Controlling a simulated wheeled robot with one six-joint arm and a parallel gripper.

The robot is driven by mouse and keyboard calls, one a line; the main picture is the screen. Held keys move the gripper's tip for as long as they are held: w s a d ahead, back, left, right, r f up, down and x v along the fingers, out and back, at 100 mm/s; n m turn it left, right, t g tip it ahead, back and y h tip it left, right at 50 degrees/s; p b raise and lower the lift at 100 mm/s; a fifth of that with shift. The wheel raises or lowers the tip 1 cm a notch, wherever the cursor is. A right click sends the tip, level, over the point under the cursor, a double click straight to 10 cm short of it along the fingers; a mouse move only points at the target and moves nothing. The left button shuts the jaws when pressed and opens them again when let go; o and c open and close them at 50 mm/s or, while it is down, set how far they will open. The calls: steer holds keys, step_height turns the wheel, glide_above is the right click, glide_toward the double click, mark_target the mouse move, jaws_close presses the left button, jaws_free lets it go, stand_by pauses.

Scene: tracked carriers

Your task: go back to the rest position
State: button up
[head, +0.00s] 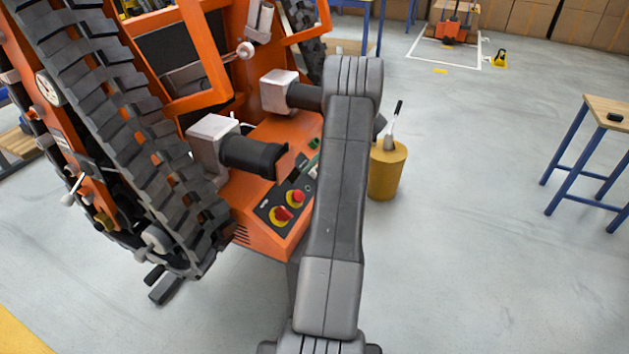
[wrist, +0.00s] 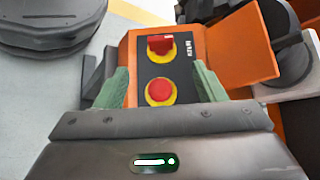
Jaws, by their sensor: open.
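My gripper (wrist: 161,84) is open, its two green fingers apart and nothing seen between their tips but the panel beyond. It faces a dark control panel (wrist: 183,73) on the orange carrier. The panel bears a red switch on a yellow base (wrist: 160,45) and a round red button on a yellow base (wrist: 159,91). Both also show in the head view, on the orange box (head: 262,232). My arm crosses the middle of the head view and hides most of the gripper there. I cannot tell the exact gap between fingers and panel.
The tracked orange carrier (head: 205,75) fills the left, with a black track (head: 120,120) and a jutting black cylinder (head: 252,156). A yellow bin (head: 387,172) stands just right of my arm. A blue-legged table (head: 607,112) is at far right. The floor between is clear.

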mark_target(286, 210)
steer(key=shift+a, duration=0.1)
steer(key=b+x, duration=0.3)
steer(key=x, duration=1)
steer(key=shift+s+a+f, duration=0.2)
steer(key=shift+s+f, duration=0.05)
